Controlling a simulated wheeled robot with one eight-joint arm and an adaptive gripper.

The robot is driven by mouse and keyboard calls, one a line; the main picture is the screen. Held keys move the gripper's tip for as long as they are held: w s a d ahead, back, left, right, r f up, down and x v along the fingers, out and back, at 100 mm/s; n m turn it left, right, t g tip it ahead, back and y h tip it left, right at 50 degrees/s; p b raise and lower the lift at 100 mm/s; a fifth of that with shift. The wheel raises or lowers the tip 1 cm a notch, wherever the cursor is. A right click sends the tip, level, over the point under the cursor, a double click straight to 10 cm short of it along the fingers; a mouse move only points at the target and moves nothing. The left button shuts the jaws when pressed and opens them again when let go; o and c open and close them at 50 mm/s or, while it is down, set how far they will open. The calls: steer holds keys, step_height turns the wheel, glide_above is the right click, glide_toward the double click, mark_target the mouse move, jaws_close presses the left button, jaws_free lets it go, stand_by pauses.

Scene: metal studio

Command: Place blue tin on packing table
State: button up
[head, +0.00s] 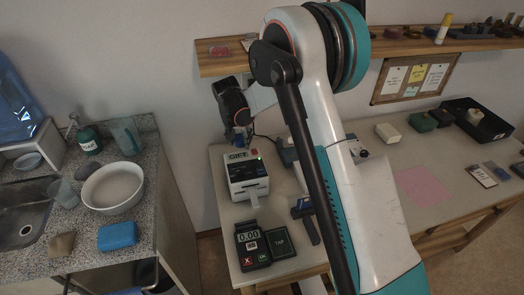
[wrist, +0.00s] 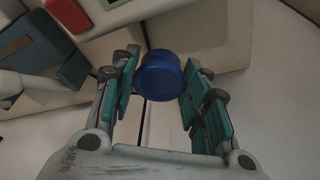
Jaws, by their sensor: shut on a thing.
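The blue tin (wrist: 162,78) is a short dark blue cylinder between the teal finger pads of my gripper (wrist: 163,68) in the wrist view. The gripper is shut on it from both sides. In the head view my gripper (head: 238,120) hangs by the wall over the table's back left edge; a small patch of the blue tin (head: 239,141) shows below it, mostly hidden. The long pale table (head: 375,165), which I take to be the packing table, runs behind and right of my arm. My arm hides its middle.
A white label printer (head: 245,180) and a card terminal (head: 252,245) stand on the table's left end. A pink sheet (head: 418,188) lies on the right part, with bare room around it. A wall shelf (head: 225,65) is behind my gripper. A sink counter (head: 140,210) stands left.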

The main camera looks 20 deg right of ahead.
steer(key=d, duration=0.2)
steer(key=d+f+b, duration=0.1)
steer(key=d, duration=0.2)
steer(key=d+f+b, duration=0.1)
steer(key=d, duration=0.2)
steer(key=shift+f+b, duration=1.2)
steer(key=shift+f, duration=1.3)
steer(key=shift+f, duration=0.15)
steer(key=o, duration=1.1)
steer(key=shift+p+v, duration=1.5)
steer(key=shift+v, duration=2.4)
